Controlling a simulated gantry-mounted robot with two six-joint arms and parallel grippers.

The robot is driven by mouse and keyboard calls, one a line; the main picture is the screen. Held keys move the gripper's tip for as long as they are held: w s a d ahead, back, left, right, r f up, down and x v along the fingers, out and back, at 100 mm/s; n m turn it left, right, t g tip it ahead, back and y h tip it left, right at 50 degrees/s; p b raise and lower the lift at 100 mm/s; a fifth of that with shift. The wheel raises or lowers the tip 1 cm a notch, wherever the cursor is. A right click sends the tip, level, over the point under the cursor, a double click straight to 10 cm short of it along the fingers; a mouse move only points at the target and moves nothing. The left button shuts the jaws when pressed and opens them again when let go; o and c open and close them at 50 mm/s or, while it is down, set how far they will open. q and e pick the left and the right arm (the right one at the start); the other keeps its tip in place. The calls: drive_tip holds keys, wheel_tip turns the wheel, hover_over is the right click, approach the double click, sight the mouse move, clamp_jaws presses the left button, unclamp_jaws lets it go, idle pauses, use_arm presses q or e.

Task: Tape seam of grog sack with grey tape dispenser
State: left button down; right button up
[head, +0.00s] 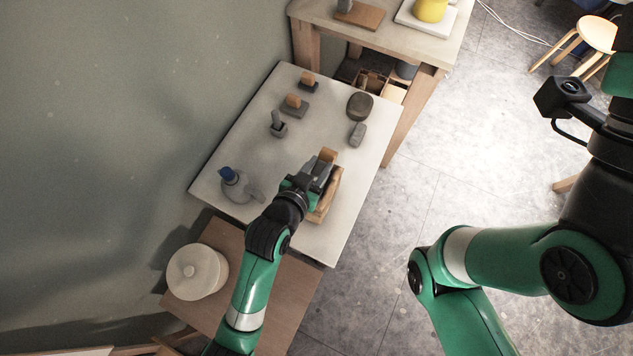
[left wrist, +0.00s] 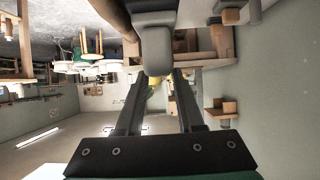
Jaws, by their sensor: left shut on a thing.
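My left gripper (head: 314,178) is over the pale table, near its front right edge. It is shut on a grey, blocky thing, which shows between and beyond the fingertips in the left wrist view (left wrist: 155,38). I cannot tell whether this is the grey tape dispenser. A curved tan wooden piece (head: 327,205) lies close beside the gripper, partly hidden by it. A grey rounded thing with a blue top (head: 238,187) stands apart to the left on the table. I cannot pick out the grog sack or its seam. My right gripper is outside the views.
The pale table (head: 330,110) also holds small grey-and-wood blocks (head: 294,105), a dark rounded lump (head: 360,105) and a small grey piece (head: 357,133). A cream lidded pot (head: 196,271) stands on a lower brown surface. A wooden bench (head: 440,45) stands behind. The table's middle is clear.

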sight(329, 152)
use_arm(q)
drive_tip(key=shift+w, duration=0.15)
drive_tip(key=shift+w+d+f+b, duration=0.1)
drive_tip(key=shift+w+d+b, duration=0.45)
drive_tip(key=shift+w, duration=0.25)
drive_tip(key=shift+w+d+f+b, duration=0.1)
drive_tip(key=shift+w+d+b, duration=0.25)
drive_tip(key=shift+w+b, duration=0.35)
drive_tip(key=shift+w+d+r, duration=0.15)
drive_tip(key=shift+w+d, duration=0.05)
drive_tip(key=shift+w, duration=0.25)
drive_tip(key=shift+w, duration=0.1)
drive_tip(key=shift+w+d+b, duration=0.25)
drive_tip(key=shift+w+b, duration=0.15)
